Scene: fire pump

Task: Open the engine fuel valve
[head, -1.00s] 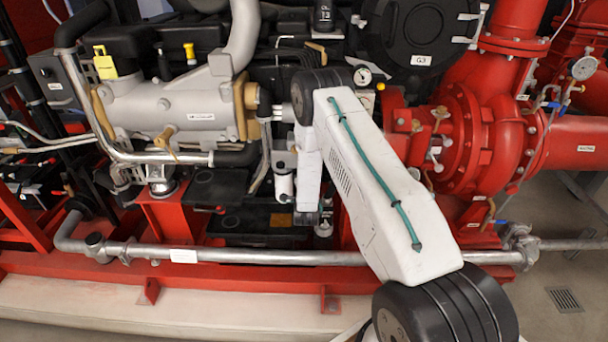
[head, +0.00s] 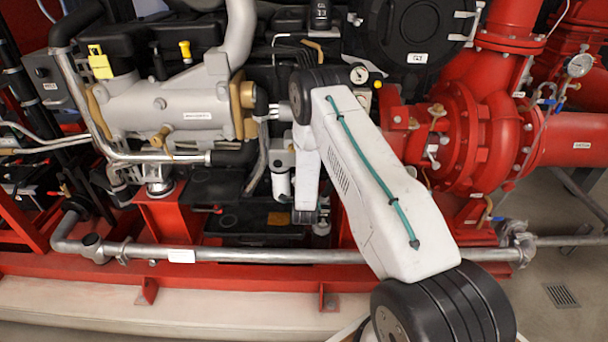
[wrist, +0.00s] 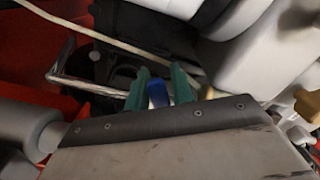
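In the wrist view my gripper (wrist: 160,82) shows two green fingers standing apart. A blue piece (wrist: 157,94), possibly the fuel valve's handle, lies between them and takes up most of the gap. I cannot tell whether both fingers press on it. Its lower end is hidden behind the dark edge of my gripper's body. In the head view my white arm reaches down in front of the engine, and my gripper's fingers are hidden. I cannot make out the fuel valve in the head view.
A thin bent metal rod (wrist: 75,80) and a pale hose (wrist: 90,32) run close to the fingers in the wrist view. In the head view a long silver pipe (head: 330,257) crosses low in front. A red pump (head: 475,130) stands at right. Open floor (head: 530,285) shows at lower right.

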